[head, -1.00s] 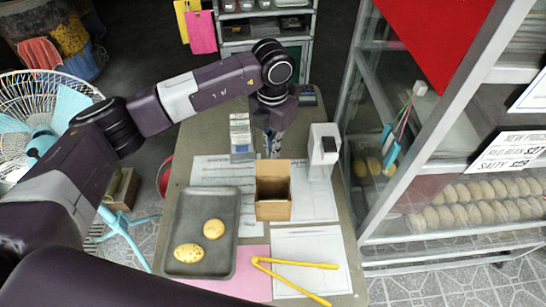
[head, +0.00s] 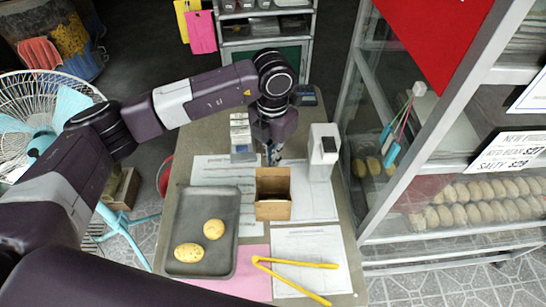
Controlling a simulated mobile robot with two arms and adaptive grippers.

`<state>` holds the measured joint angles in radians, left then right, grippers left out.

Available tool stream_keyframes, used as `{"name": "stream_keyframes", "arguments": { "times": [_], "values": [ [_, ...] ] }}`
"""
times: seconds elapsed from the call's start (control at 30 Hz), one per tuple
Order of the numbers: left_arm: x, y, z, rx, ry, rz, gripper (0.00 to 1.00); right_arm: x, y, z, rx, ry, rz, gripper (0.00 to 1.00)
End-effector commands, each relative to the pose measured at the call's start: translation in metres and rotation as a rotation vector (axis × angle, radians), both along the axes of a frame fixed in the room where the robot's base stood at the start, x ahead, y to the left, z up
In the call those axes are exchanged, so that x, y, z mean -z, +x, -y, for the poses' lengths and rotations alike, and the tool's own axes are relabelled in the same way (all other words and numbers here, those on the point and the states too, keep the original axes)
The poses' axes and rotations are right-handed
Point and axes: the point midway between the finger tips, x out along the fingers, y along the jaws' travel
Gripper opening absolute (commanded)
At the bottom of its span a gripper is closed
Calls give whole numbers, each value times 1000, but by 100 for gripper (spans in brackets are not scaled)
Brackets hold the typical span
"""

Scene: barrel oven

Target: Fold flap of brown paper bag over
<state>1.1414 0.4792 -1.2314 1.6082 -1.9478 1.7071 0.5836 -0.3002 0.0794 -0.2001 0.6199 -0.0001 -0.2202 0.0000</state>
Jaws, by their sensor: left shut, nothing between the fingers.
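The brown paper bag (head: 273,208) stands upright on the table, with its open top facing up and its dark inside showing. My left gripper (head: 272,158) is just behind the bag's back edge, pointing down, and is shut with nothing in it. The fingertips are small and partly hidden close to the bag's back rim, so I cannot tell whether they touch it. My right gripper is not in view.
A grey tray (head: 185,227) with two round buns (head: 189,253) is left of the bag. Yellow tongs (head: 296,265) lie in front. A white device (head: 321,152) stands right of the bag, and a grey-white box (head: 241,138) stands behind left. A glass bread cabinet (head: 440,235) borders the right side.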

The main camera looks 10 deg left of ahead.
Motion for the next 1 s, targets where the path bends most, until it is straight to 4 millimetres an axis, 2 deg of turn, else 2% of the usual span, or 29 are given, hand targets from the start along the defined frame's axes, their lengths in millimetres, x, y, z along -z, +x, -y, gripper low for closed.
{"name": "stream_keyframes", "arguments": {
  "times": [0.17,0.73,1.0],
  "values": [
    [0,-1,0,1,0,0,0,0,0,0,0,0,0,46],
    [4,-27,6,0,0,-1,0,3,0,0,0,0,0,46],
    [4,-29,7,0,0,0,0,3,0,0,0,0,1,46]
  ]
}}
